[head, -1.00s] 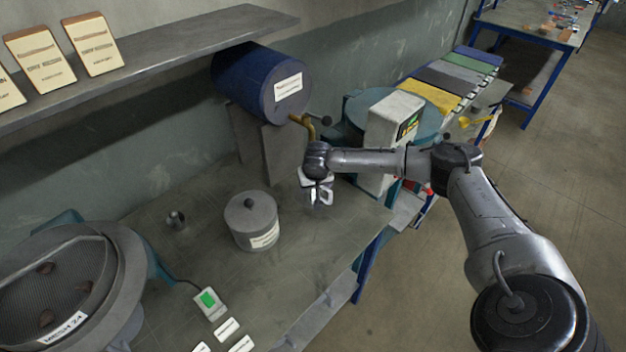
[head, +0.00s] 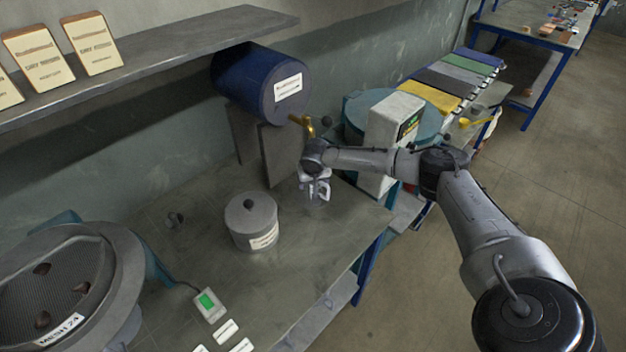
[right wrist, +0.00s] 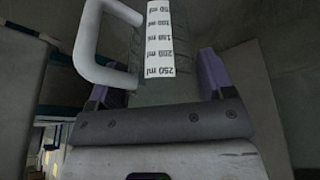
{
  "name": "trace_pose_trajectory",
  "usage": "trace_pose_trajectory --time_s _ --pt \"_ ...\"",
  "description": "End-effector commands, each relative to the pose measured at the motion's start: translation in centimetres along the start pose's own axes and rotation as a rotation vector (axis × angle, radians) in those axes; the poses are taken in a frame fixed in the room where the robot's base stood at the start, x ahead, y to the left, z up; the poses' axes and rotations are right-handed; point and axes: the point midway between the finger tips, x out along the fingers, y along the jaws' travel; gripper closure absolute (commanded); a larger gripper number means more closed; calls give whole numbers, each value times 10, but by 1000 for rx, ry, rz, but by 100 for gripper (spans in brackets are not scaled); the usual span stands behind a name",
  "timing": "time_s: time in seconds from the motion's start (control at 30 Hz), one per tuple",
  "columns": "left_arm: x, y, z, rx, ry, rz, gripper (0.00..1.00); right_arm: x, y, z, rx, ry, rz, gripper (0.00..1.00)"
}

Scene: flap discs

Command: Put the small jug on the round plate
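The small jug is a clear vessel with a white handle and a white millilitre scale; it fills the middle of the right wrist view (right wrist: 160,45). In the head view the small jug (head: 317,199) shows small and partly covered below my right gripper (head: 315,178), near the bench's right end. The gripper's purple finger pads lie against both sides of the jug, with the handle to the left in the wrist view. I cannot tell whether its base touches the bench. A teal round disc (head: 430,122) is partly hidden behind a white box; I cannot confirm it is the round plate. My left gripper is not in view.
A lidded grey pot (head: 250,222) stands left of the jug. A blue drum (head: 245,85) lies on a stand behind, with a brass tap above the gripper. The white box (head: 390,140) stands to the right.

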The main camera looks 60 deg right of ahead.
Motion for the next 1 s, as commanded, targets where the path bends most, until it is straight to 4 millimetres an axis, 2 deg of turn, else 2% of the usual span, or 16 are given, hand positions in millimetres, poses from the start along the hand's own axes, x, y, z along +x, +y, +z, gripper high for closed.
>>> trace_pose_trajectory --time_s 0.03,0.23,0.53,0.67,1.0 --pt "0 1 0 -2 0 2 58 0 0 0 0 0 0 20" --pt "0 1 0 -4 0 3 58 0 0 0 0 0 0 1" --pt "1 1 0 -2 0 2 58 -2 0 -1 0 0 0 1" --pt "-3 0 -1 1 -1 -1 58 -16 0 -2 0 0 -1 1" --pt "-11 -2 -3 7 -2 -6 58 -34 -6 54 -5 -2 0 1"
